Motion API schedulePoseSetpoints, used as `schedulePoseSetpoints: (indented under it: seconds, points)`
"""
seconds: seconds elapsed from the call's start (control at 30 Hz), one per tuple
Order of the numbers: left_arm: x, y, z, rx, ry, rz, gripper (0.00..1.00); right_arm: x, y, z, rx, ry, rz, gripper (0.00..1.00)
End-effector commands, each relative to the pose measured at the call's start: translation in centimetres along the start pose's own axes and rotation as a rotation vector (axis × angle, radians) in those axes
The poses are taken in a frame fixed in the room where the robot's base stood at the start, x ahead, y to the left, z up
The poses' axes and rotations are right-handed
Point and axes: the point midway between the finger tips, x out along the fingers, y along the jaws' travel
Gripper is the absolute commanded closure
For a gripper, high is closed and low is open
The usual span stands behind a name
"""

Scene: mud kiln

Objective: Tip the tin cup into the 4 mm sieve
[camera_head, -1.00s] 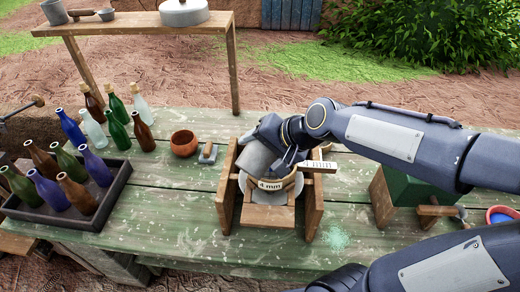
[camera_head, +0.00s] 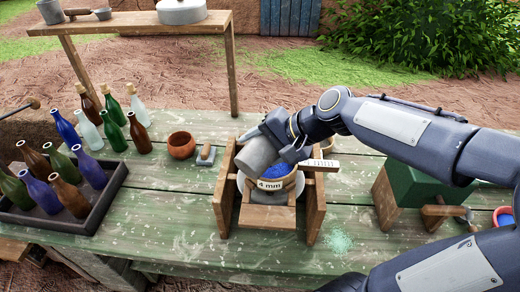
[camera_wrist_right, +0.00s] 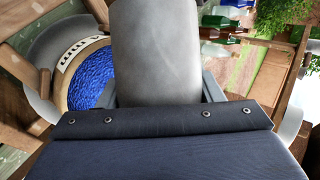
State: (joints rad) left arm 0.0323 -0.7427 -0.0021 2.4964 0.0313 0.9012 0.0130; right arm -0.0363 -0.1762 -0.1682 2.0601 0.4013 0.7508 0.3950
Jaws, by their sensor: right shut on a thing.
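The grey tin cup (camera_head: 257,157) is held tilted over the left part of the 4 mm sieve (camera_head: 267,185). My right gripper (camera_head: 277,138) is shut on the cup, which also fills the upper middle of the right wrist view (camera_wrist_right: 157,50). The sieve is a round, pale-rimmed ring in a wooden frame (camera_head: 315,210). Bright blue granules (camera_head: 286,172) lie in it, and they also show in the right wrist view (camera_wrist_right: 92,72). The cup's mouth and inside are hidden. My left gripper is out of view.
A second labelled sieve (camera_head: 322,166) is partly hidden behind the frame. A small brown bowl (camera_head: 181,145) and a crate of bottles (camera_head: 100,205) stand left. A green box (camera_head: 412,188) stands right. Pale green grains (camera_head: 340,240) lie on the table.

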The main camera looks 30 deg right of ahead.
Motion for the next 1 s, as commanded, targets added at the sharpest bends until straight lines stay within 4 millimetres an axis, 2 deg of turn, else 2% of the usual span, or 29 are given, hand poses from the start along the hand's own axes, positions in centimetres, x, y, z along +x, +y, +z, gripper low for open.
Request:
schedulePoseSetpoints:
  seconds: [1.0]
  points:
    - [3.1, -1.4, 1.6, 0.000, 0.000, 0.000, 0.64, 0.9, 1.3, -0.9, 0.247, -0.235, -0.100, 0.60]
